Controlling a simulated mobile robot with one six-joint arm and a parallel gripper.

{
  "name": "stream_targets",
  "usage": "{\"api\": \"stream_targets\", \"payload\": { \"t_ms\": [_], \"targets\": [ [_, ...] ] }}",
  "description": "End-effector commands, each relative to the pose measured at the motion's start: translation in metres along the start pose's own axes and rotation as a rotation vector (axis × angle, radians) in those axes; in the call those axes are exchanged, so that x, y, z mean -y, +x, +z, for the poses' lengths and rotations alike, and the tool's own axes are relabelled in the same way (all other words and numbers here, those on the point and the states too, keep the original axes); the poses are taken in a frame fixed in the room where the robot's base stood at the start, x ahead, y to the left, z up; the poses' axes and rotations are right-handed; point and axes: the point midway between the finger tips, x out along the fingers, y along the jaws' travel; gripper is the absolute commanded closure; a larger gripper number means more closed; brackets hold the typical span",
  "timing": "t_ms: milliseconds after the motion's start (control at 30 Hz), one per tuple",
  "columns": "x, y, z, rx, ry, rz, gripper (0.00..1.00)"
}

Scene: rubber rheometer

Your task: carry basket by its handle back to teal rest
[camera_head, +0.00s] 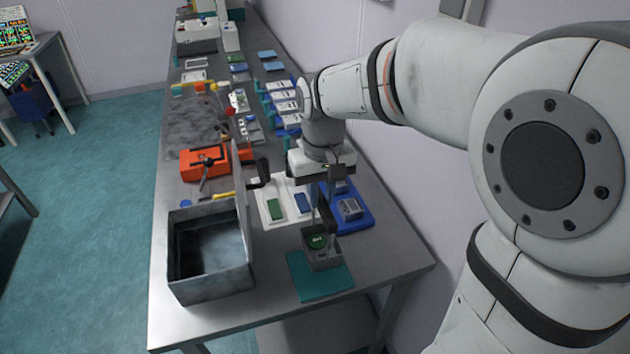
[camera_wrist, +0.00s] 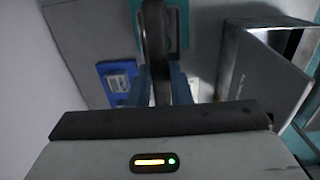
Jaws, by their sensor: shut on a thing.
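The small grey basket (camera_head: 325,262) is at the front of the bench, over the teal rest (camera_head: 308,290). A round green piece (camera_head: 317,242) shows inside it. I cannot tell whether its base touches the rest or hangs just above it. My gripper (camera_head: 322,203) is above the basket, pointing down, shut on its upright handle. In the wrist view the dark handle (camera_wrist: 156,45) runs between the blue fingers (camera_wrist: 162,80). The teal rest (camera_wrist: 178,22) shows behind the handle there, and the basket's body is mostly hidden.
An open grey metal box (camera_head: 210,275) stands left of the basket, its lid raised toward my gripper. A blue tray (camera_head: 362,222) and a white mat (camera_head: 268,212) lie behind the basket. An orange device (camera_head: 203,163) is farther back. The bench's front right corner is clear.

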Motion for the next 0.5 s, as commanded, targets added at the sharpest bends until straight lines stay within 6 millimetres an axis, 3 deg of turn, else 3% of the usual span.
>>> {"api": "stream_targets", "payload": {
  "t_ms": [500],
  "targets": [
    [0.0045,-0.0009,0.0011,-0.001,-0.013,0.0,1.0]
  ]
}}
